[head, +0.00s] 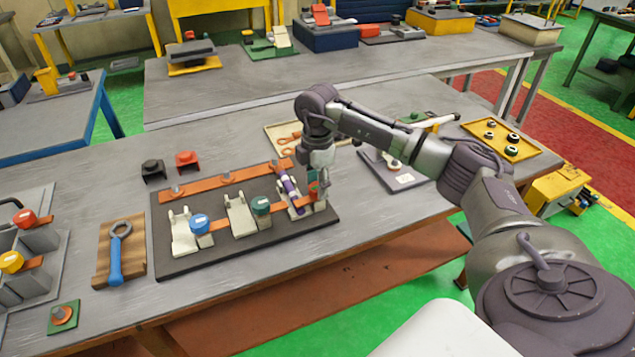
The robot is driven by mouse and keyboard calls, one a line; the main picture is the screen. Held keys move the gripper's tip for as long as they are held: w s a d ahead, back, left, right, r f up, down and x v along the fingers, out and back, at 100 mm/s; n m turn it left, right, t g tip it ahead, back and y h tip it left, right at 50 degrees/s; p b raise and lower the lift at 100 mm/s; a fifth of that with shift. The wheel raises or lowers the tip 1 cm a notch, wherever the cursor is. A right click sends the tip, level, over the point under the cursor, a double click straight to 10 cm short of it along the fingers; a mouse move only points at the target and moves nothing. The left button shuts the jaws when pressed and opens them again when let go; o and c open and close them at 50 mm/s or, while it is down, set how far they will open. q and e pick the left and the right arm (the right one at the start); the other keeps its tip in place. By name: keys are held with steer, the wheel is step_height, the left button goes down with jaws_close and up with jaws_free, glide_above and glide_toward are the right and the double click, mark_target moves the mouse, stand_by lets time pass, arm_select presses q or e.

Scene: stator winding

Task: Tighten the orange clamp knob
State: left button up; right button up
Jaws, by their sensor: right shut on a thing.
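A dark board (180,262) on the grey bench carries a row of three white clamp stations. The left station has a blue knob (200,222) and the middle one a green knob (261,205). At the right station, a small orange-red clamp knob (313,189) shows partly between my right gripper's fingers. My right gripper (319,190) points down over the board's right end and is shut on this knob, which it mostly hides. A purple rod (290,187) lies at the same station, just left of the gripper. My left gripper is out of view.
A blue-handled wrench (115,262) lies on a wooden block left of the board. Black (153,169) and red (187,160) blocks stand behind it. A yellow tray (511,140) with round parts is at the right.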

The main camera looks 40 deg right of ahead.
steer(key=shift+w+d+r, duration=0.1)
steer(key=shift+w+r, duration=0.1)
steer(key=shift+r, duration=0.15)
steer(key=o, duration=1.1)
steer(key=shift+s, duration=0.1)
steer(key=shift+f, duration=0.1)
step_height(320, 180, up, 12)
steer(key=shift+f, duration=0.1)
